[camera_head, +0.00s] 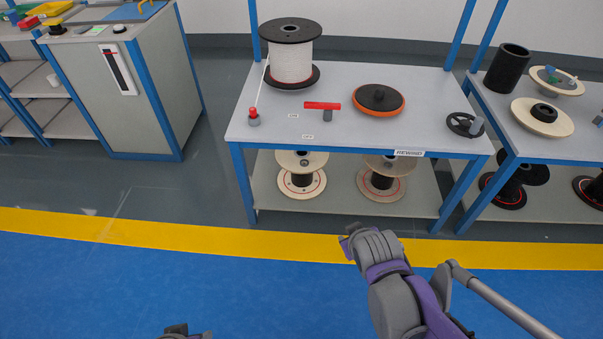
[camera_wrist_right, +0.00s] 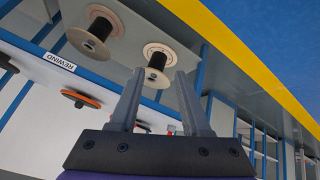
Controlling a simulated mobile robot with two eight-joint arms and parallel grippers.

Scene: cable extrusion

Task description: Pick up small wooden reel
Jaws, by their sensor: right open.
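Two small wooden reels with black cores stand upright on the lower shelf of the rewind table. The left reel (camera_head: 314,186) and the right reel (camera_head: 366,188) have their tops partly hidden by the table edge. In the right wrist view, which is turned over, one reel (camera_wrist_right: 160,60) shows beyond the fingers and the other reel (camera_wrist_right: 88,44) to their left. My right gripper (camera_head: 346,240) is in front of the table, apart from both reels. Its two fingers (camera_wrist_right: 158,104) are open and empty. Part of my left arm end (camera_head: 182,331) shows at the bottom edge; its fingers cannot be made out.
The rewind table (camera_head: 350,78) holds a large white spool (camera_head: 291,62), a red-handled tool (camera_head: 323,106), an orange-rimmed disc (camera_head: 379,98) and a black handwheel (camera_head: 462,125). Its blue legs flank the shelf. A second table stands right, a grey cabinet (camera_head: 150,100) left. The floor in front is clear.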

